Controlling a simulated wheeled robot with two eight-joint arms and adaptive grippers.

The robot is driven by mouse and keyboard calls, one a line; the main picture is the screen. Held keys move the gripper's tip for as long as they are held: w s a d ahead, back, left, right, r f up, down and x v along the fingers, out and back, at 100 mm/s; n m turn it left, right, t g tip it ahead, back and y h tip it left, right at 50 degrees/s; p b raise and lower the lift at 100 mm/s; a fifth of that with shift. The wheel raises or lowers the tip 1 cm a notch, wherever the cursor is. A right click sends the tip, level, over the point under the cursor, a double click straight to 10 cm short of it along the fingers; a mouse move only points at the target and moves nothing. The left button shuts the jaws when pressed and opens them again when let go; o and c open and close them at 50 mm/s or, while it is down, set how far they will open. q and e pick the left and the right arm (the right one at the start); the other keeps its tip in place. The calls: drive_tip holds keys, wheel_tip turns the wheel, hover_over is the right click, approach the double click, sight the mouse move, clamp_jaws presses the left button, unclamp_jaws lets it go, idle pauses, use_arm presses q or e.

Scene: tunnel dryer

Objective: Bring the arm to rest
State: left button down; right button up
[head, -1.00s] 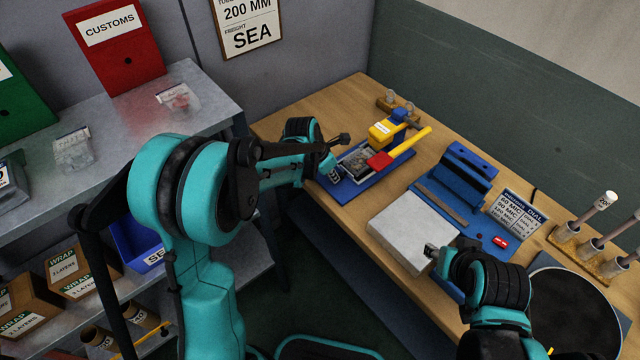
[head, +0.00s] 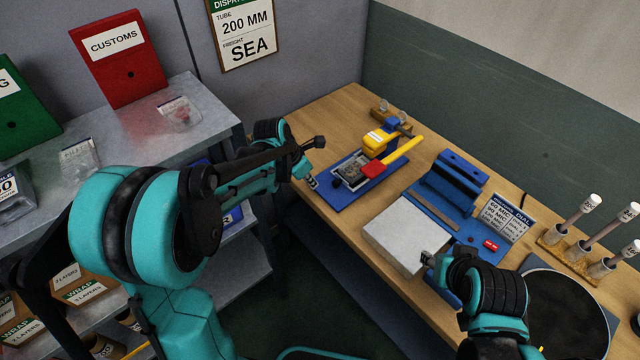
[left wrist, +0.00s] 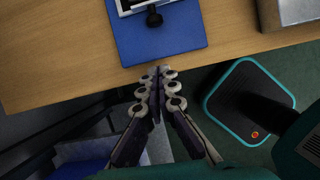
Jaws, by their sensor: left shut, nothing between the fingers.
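My left arm reaches in from the left in the head view. Its gripper (head: 312,183) is shut and empty, just off the near-left edge of the blue board (head: 340,196). In the left wrist view the closed fingertips (left wrist: 160,72) point at the edge of the wooden table (left wrist: 60,75), with the blue board (left wrist: 160,40) just beyond them. My right gripper (head: 428,258) is at the near-right side of a pale grey block (head: 402,228); its fingers are too small to tell whether they are open.
The blue board carries a yellow-handled device (head: 400,155) with a red part. A grey shelf (head: 130,150) with a red customs binder (head: 120,58) is at left.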

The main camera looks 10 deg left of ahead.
use_arm(q)
drive_tip(key=v, duration=0.3)
drive_tip(key=shift+s+r+p, duration=0.2)
drive_tip(key=shift+r+p, duration=0.15)
drive_tip(key=shift+p, duration=0.05)
drive_tip(key=s+a+r+m+t+y, duration=0.1)
drive_tip(key=s+r+m+t, duration=0.1)
drive_tip(key=s+m, duration=0.8)
drive_tip(key=s+a+r+m+t+y, duration=0.1)
drive_tip(key=s+r+m+y, duration=0.1)
drive_tip(key=s+m, duration=0.8)
drive_tip(key=m+b, duration=0.1)
drive_tip(key=m, duration=0.6)
drive_tip(key=shift+s+r+m+t, duration=0.15)
drive_tip(key=shift+r+m+t, duration=0.25)
